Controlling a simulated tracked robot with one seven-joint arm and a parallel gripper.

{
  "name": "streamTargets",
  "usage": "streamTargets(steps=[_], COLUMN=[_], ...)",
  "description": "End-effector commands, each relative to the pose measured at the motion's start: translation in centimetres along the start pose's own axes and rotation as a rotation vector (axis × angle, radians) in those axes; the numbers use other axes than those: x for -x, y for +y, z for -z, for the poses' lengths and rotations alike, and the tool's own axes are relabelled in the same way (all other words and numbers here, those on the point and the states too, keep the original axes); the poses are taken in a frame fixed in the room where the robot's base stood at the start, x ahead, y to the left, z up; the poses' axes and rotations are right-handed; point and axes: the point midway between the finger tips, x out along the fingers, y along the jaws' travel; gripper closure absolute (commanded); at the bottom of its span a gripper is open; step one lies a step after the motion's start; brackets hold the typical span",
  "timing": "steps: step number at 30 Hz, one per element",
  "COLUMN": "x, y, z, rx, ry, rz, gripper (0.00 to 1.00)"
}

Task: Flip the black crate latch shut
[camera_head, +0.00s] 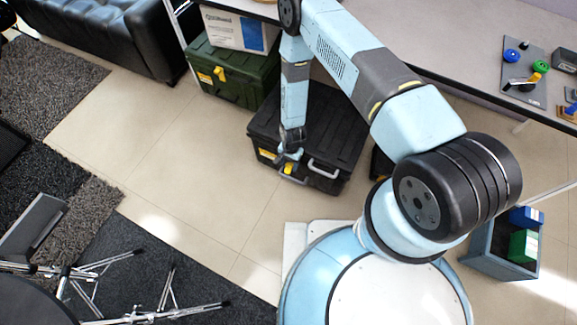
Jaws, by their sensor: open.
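The black crate (333,128) stands on the tiled floor at the middle of the view, with a dark ribbed lid and a grey handle (323,170) on its front side. Yellow latches show on its front; one yellow latch (288,169) is right at my gripper and another (267,154) is to its left. My gripper (289,156) is open, pointing down at the crate's front edge. It partly covers the near latch, so I cannot tell whether that latch is open or shut, or whether the fingers touch it.
A green crate (238,75) with a yellow latch stands behind, carrying a white box (232,30). A table (450,40) with knobs on a panel is at upper right. A grey bin (491,262) stands at right. Metal stand legs (165,300) lie lower left. Floor left of the crate is clear.

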Motion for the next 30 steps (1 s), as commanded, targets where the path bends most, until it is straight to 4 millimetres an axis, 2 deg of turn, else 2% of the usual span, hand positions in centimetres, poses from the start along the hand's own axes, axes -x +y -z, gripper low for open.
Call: streamTargets(steps=[3, 15, 21, 30], x=[2.1, 8.3, 9.9, 10.3], y=[-0.1, -0.1, -0.2, -0.2], z=[0.1, 0.2, 0.2, 0.2], rx=[0.0, -0.001, 0.001, 0.001], ry=[0.001, 0.0, 0.0, 0.0], rz=[0.001, 0.002, 0.001, 0.001], gripper=[0.43, 0.43, 0.43, 0.43])
